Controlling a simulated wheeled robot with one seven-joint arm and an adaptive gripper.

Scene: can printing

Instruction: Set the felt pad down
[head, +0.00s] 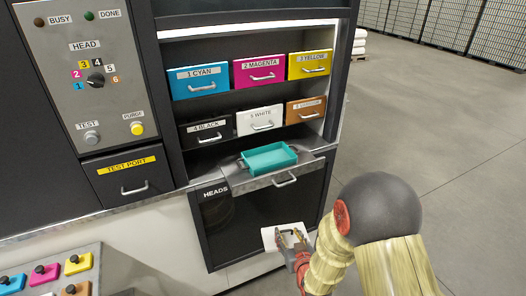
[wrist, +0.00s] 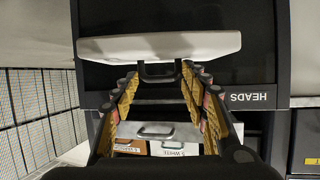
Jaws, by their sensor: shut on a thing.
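The felt pad (head: 269,240) is a white slab with a dark handle, held in front of the lower cabinet. My gripper (head: 292,240) is shut on that handle. In the wrist view the white pad (wrist: 160,46) spans the upper middle, beyond my fingertips (wrist: 159,78), with the dark handle between them. The pad's far face is hidden, and I cannot tell whether it touches anything.
A teal tray (head: 269,161) sits on a grey pull-out ledge with a handle, above the dark HEADS panel (head: 222,238). Labelled ink drawers, including white (head: 259,121), fill the shelves above. A button panel (head: 45,275) is lower left. Open floor (head: 430,130) lies right.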

